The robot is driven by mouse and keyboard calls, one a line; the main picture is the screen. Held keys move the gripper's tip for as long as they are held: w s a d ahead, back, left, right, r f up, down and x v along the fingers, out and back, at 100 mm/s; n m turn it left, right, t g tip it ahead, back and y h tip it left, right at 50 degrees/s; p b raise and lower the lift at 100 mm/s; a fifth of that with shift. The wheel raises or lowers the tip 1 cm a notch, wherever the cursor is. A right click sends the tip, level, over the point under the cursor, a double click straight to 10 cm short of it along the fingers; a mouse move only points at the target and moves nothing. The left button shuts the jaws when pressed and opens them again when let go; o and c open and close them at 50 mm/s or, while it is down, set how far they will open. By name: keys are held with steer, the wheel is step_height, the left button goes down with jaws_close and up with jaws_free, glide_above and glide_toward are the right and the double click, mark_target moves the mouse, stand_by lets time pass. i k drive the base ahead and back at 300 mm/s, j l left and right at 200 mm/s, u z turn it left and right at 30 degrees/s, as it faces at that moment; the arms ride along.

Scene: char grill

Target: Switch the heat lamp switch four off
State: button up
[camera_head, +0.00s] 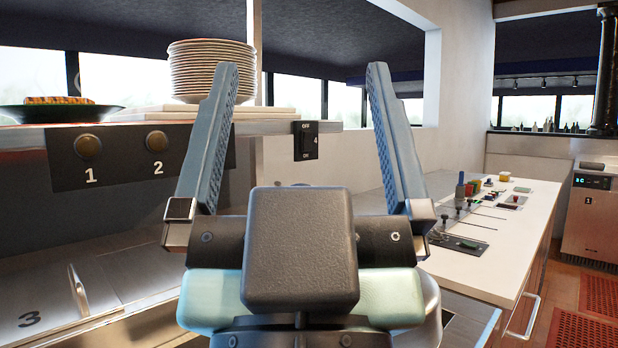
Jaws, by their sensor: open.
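The heat lamp switch four (307,141) is a black rocker on the end face of the pass shelf. Which way the rocker is tipped is too small to tell. My gripper (302,80) points forward with its two blue-grey fingers wide apart and nothing between them. In the picture the switch shows between the fingers, left of the right finger. The fingers look nearer to me than the switch, with no visible contact.
Knobs 1 (88,147) and 2 (157,141) sit on a dark panel at left. A plate stack (212,70) and a dark plate with food (62,110) stand on the shelf above. A white counter (500,245) with several small controls runs along the right.

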mark_target(307, 135)
steer(key=i+l, duration=0.1)
steer(key=i, duration=0.85)
